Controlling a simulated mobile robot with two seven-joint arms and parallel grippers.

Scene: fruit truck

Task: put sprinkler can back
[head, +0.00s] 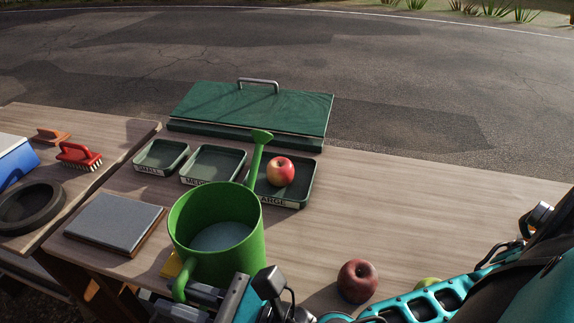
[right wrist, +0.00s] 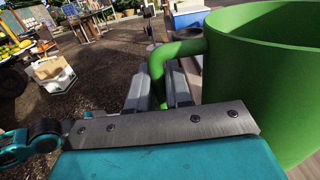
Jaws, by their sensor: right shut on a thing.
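The green sprinkler can (head: 250,239) is in the middle of the head view, upright, with its spout pointing away toward the trays. Water or a pale bottom shows inside it. My right gripper (head: 196,292) is shut on the can's handle at the near side. In the right wrist view the handle (right wrist: 172,52) runs down between the fingers of my right gripper (right wrist: 164,88), and the can's wall (right wrist: 262,75) fills the right side. I cannot tell whether the can's base touches the table. My left gripper is not in view.
A wooden table (head: 420,205) holds small, medium and large trays (head: 305,190), an apple (head: 280,171) in the large one. A green lidded box (head: 255,108) stands behind. A dark red apple (head: 357,281) lies right of the can. A grey pad (head: 115,222) and brushes (head: 76,154) are left.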

